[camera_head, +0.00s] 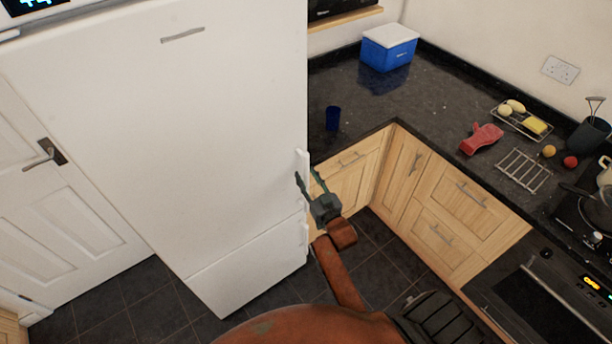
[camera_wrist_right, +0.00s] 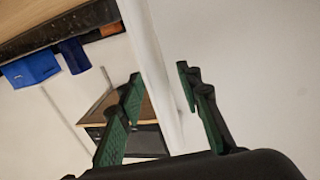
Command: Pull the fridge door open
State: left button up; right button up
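The white fridge (camera_head: 170,130) stands at the left of the head view, and its upper door looks shut. The door's white handle (camera_head: 302,158) is on the right edge, and it also shows as a pale bar in the right wrist view (camera_wrist_right: 155,70). My right gripper (camera_head: 307,178) is at the handle's lower part. In the right wrist view its green fingers (camera_wrist_right: 160,82) are spread, one on each side of the bar, with gaps visible. Contact with the handle cannot be made out. My left gripper is not in view.
A lower fridge door (camera_head: 250,268) sits below the upper one. Wooden cabinets (camera_head: 350,180) and a dark counter (camera_head: 430,100) adjoin the fridge's right side. A blue cup (camera_head: 333,118) and a blue cooler box (camera_head: 389,50) stand on the counter. Tiled floor (camera_head: 110,305) is clear in front.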

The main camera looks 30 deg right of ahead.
jog(key=shift+w+d, duration=0.1)
jog(key=shift+w, duration=0.25)
jog(key=shift+c, duration=0.4)
grip_shut()
